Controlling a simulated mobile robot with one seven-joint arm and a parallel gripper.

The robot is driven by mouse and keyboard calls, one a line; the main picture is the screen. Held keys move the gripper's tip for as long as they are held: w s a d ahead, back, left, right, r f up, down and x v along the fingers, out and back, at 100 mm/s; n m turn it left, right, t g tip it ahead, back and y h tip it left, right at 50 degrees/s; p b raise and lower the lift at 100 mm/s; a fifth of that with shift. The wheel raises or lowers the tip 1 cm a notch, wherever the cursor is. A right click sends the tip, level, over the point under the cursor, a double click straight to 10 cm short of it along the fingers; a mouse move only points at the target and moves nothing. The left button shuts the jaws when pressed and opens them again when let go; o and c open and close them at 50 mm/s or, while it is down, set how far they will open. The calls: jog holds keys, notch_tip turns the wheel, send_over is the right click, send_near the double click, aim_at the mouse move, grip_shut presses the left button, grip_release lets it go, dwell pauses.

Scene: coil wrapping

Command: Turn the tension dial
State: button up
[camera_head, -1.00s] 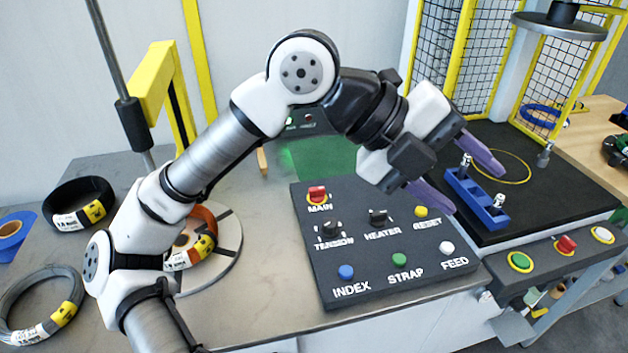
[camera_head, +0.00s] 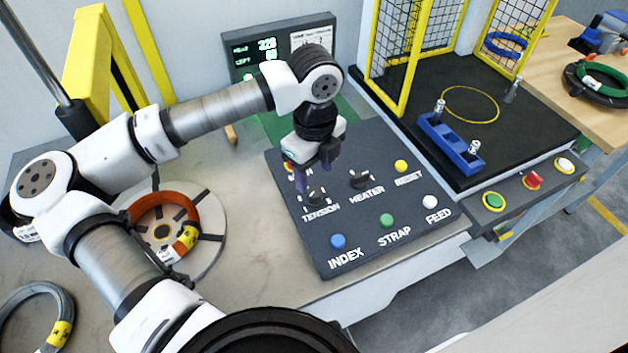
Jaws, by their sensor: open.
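The tension dial (camera_head: 316,196) is a black knob on the dark control panel (camera_head: 340,262), above the printed word TENSION. My gripper (camera_head: 315,170) points down over the upper left of the panel, just above the dial in the picture. Its purple fingers are apart, with nothing seen between them. I cannot tell its exact height above the panel, and no contact with the dial shows. The red MAIN switch is mostly hidden behind my gripper. The black heater dial (camera_head: 360,179) sits to the right of the tension dial.
The panel also has a yellow RESET (camera_head: 401,166), blue INDEX (camera_head: 338,241), green STRAP (camera_head: 387,220) and white FEED (camera_head: 430,202) button. A lit display (camera_head: 262,52) stands behind. An orange coil (camera_head: 150,212) lies on a round plate at left. A blue block (camera_head: 450,145) sits at right.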

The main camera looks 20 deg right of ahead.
aim_at(314, 191)
notch_tip(314, 191, down, 6)
jog(key=shift+r+p, duration=0.15)
jog(key=shift+p, duration=0.4)
jog(key=c, duration=1)
jog(key=shift+o, duration=0.2)
jog(key=shift+b, duration=0.5)
